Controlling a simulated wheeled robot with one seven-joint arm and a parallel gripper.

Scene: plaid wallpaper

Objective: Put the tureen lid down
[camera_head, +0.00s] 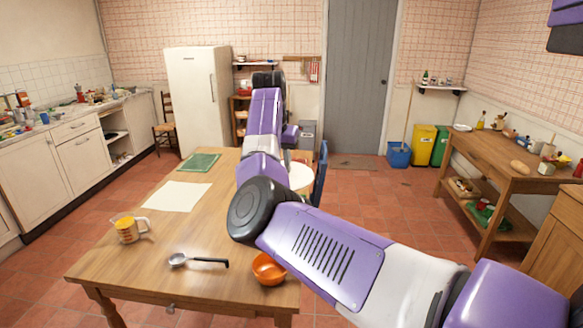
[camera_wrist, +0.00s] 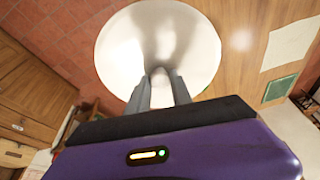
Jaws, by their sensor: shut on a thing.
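The tureen lid (camera_wrist: 158,30) is a round, pale, shiny disc that fills the upper middle of the wrist view. In the head view a pale round edge of the lid (camera_head: 301,177) shows past my arm, by the right side of the wooden table (camera_head: 110,262). My arm hides the rest of it and most of my gripper. I cannot tell whether the lid touches the table. I see no tureen.
A white sheet (camera_head: 175,196) and a green board (camera_head: 199,162) lie on the table. A blue chair (camera_head: 321,172) is at the right edge. The table's middle is clear.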

